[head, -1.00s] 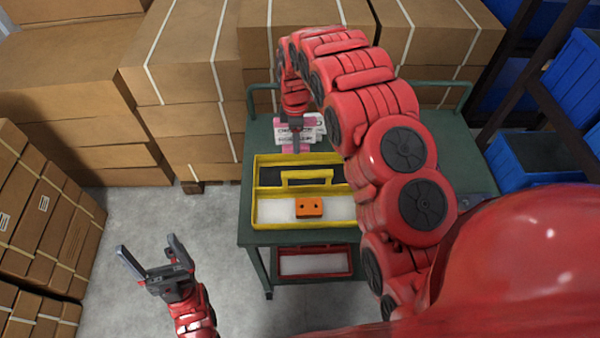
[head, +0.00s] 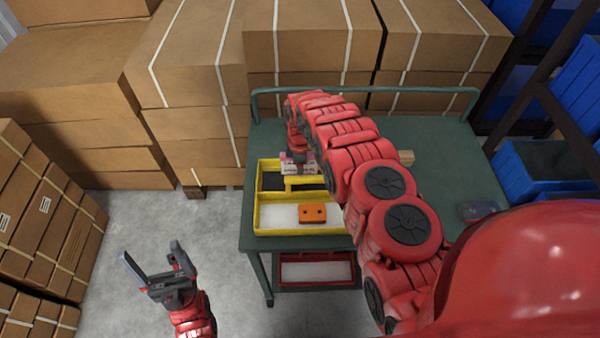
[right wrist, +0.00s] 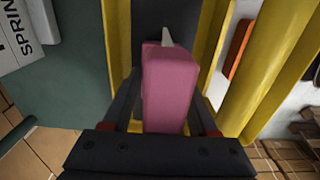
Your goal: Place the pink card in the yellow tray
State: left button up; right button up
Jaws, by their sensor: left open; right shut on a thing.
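The yellow tray (head: 300,231) stands on the green cart, with a dark back compartment, a handle bar and a pale front compartment. My right gripper (head: 297,160) is shut on the pink card (right wrist: 170,85), which looks like a thick pink block in the right wrist view. It holds the card above the tray's dark back compartment, between the yellow walls (right wrist: 225,60). In the head view my arm partly hides the card and the tray's right side. My left gripper (head: 160,270) is open and empty, left of the cart and above the floor.
An orange block (head: 312,213) with dark holes lies in the front compartment. A white printed box (right wrist: 22,35) is beside the tray in the right wrist view. The green cart (head: 440,165) has free room at right. Stacked cartons (head: 310,50) stand behind; blue bins (head: 540,165) are at right.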

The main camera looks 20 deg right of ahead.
notch_tip(320, 180, down, 2)
jog(key=shift+f, duration=0.1)
jog(key=shift+f, duration=0.15)
jog(key=o, duration=1.1)
jog(key=shift+o, duration=0.2)
